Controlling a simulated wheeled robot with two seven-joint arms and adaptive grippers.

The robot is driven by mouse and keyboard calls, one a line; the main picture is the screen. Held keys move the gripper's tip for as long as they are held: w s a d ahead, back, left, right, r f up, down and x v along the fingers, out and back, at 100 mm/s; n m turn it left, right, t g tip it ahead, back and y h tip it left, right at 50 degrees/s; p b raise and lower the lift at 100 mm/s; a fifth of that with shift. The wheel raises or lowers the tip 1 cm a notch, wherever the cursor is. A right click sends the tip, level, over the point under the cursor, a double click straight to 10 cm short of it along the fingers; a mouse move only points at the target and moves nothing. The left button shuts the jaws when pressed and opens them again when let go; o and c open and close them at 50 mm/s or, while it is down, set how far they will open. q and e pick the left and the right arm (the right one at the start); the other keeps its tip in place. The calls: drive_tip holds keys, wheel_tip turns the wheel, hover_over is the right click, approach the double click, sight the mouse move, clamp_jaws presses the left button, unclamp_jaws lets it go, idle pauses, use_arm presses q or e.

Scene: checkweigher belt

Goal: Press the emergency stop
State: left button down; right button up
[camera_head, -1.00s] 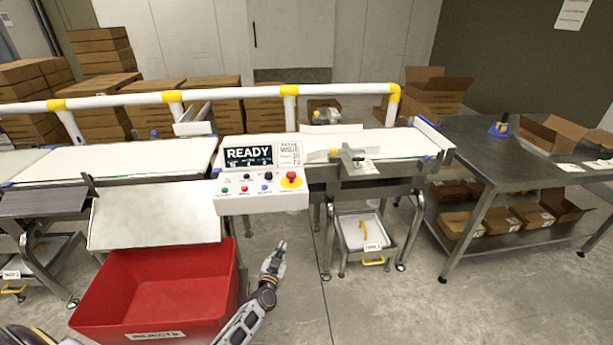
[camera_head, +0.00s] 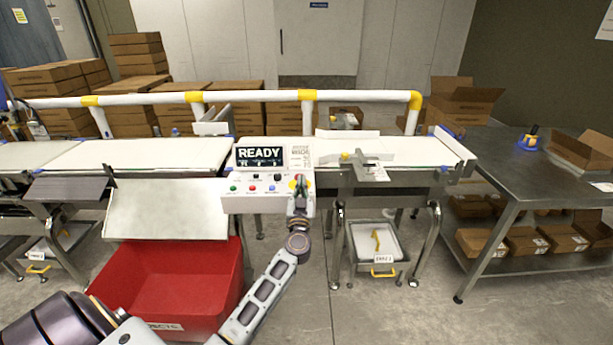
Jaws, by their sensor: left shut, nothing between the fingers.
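The control panel (camera_head: 240,204) is a white box with a dark READY display (camera_head: 260,157) and a row of small coloured buttons. The emergency stop (camera_head: 293,184) is at the panel's right end, with a yellow surround and a little red showing. My left gripper (camera_head: 301,186) is shut and empty. Its tips are in front of the emergency stop and hide most of it. I cannot tell whether they touch it. My right gripper is not in view.
A red reject bin (camera_head: 170,280) stands below the panel on the left, under a sloping chute (camera_head: 165,210). White conveyor belts run on both sides behind the panel. A steel table (camera_head: 490,165) is at the right. Bare floor lies front right.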

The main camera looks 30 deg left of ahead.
use_arm(q)
drive_tip(key=shift+w+a+r, duration=0.1)
drive_tip(key=shift+w, duration=0.05)
idle(0.3)
drive_tip(key=shift+b+x, duration=0.65)
drive_tip(key=shift+x, duration=2.9)
drive_tip(key=shift+w+a+f+b, duration=0.7)
drive_tip(key=shift+w+f+b, duration=0.1)
drive_tip(key=shift+w+b, duration=0.15)
drive_tip(key=shift+s+f+b, duration=0.15)
drive_tip(key=shift+f+b, duration=0.4)
drive_tip(key=shift+f, duration=0.35)
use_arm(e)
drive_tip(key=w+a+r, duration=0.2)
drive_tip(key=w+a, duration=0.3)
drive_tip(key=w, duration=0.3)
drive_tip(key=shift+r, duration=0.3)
